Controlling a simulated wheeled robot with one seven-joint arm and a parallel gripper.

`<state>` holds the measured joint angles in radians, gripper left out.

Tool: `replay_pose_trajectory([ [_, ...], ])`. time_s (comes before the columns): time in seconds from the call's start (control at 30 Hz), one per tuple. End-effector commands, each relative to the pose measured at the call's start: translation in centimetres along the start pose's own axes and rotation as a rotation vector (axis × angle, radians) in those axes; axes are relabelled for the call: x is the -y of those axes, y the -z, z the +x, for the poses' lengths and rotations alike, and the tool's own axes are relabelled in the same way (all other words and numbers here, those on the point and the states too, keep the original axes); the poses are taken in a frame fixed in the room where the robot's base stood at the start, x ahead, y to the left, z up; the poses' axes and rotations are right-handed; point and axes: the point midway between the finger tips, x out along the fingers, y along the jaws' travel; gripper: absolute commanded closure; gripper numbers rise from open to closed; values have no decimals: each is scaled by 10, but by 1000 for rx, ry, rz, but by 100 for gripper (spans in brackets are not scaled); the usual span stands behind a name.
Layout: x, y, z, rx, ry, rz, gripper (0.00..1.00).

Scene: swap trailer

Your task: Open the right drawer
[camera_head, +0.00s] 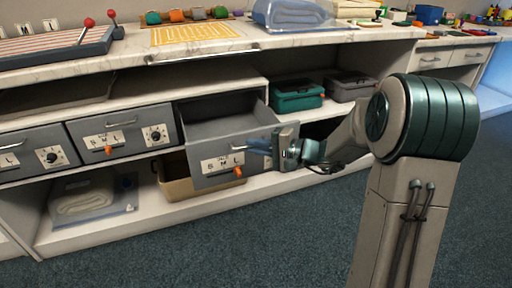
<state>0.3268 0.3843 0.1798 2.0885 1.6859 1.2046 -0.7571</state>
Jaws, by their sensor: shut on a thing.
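The right drawer (206,171) of the grey row is pulled well out, and its empty-looking inside shows from above. Its grey front has a white label with letters and an orange knob below. My gripper (262,148) is at the upper right of this front, shut on the drawer's handle (238,148). The fingers and the right end of the handle are hard to make out separately.
Two closed grey drawers (121,134) lie to the left. A tan bin (178,188) stands below the open drawer. Teal (297,97) and grey (350,84) boxes sit on the shelf to the right. The dark carpet (270,235) in front is clear.

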Motion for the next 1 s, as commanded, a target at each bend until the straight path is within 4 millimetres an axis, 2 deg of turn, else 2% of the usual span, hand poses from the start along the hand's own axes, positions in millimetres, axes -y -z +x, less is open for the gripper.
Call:
replay_pose_trajectory([
  [0.23,0,0,-1,0,0,1,100],
  [0.27,0,0,-1,0,1,1,85],
  [0.3,0,0,-2,0,1,1,74],
  [0.33,0,0,-2,-1,1,1,68],
  [0.7,1,0,-7,-1,0,1,68],
  [0.87,3,1,-32,-5,0,2,68],
  [1.0,4,1,-66,-6,0,2,68],
])
